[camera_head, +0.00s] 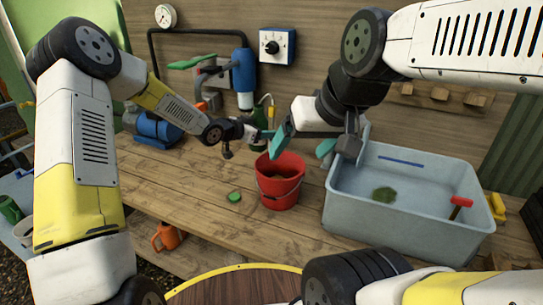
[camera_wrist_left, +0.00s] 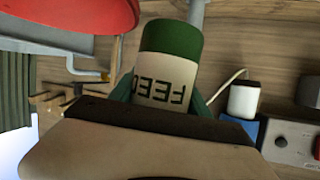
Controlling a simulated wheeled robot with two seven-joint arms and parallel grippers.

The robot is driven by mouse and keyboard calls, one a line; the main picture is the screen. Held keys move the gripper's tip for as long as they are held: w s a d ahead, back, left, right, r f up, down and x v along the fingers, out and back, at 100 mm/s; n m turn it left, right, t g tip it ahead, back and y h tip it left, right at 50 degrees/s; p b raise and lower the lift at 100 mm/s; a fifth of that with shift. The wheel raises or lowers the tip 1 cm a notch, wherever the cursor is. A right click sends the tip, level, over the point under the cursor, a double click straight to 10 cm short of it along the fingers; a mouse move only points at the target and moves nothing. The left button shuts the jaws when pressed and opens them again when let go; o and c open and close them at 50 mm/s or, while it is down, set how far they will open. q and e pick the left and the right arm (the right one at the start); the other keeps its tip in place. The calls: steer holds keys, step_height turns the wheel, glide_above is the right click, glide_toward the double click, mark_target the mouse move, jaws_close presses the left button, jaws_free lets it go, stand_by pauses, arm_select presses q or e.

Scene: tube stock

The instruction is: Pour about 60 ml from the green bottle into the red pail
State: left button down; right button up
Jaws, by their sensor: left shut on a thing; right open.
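The red pail (camera_head: 280,190) stands upright on the wooden bench in the head view. Its rounded red side (camera_wrist_left: 75,14) also shows at the top left of the left wrist view. My left gripper (camera_head: 262,136) is behind and above the pail's left rim. It is shut on the green bottle (camera_wrist_left: 170,38), which has a cream label with dark letters.
A green cap (camera_head: 234,196) lies on the bench left of the pail. A grey tub (camera_head: 400,216) with a red-handled tool stands to the right. A blue pump (camera_head: 157,128) is at the back left. A control box (camera_head: 277,47) is on the wall.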

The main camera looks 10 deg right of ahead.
arm_select(q)
steer(key=shift+d+f+m, duration=0.1)
steer(key=shift+f+m, duration=0.2)
steer(key=shift+f, duration=0.2)
steer(key=shift+s+f+m+t, duration=0.15)
steer(key=shift+f+m+t, duration=0.25)
steer(key=shift+m+t, duration=0.25)
steer(key=shift+s+r+m+t, duration=0.1)
steer(key=shift+r+m+t, duration=0.3)
steer(key=shift+m, duration=0.15)
steer(key=shift+s+d+f+m+t, duration=0.15)
steer(key=shift+m+t, duration=0.3)
steer(key=shift+m, duration=0.45)
steer(key=shift+r+m+t, duration=0.3)
steer(key=shift+r+m, duration=0.2)
steer(key=shift+r, duration=0.1)
steer(key=m+t, duration=0.1)
steer(key=w+a+m, duration=0.1)
steer(key=m, duration=0.1)
steer(key=shift+w+f+t, duration=0.1)
steer(key=shift+w+t, duration=0.15)
steer(key=shift+t, duration=0.15)
steer(key=shift+w+r+m, duration=0.1)
steer(key=shift+r+m, duration=0.6)
steer(key=shift+r, duration=0.05)
steer(key=shift+s+d+m+t+h, duration=0.3)
steer(key=shift+s+m+t, duration=0.1)
steer(key=shift+s+m, duration=0.25)
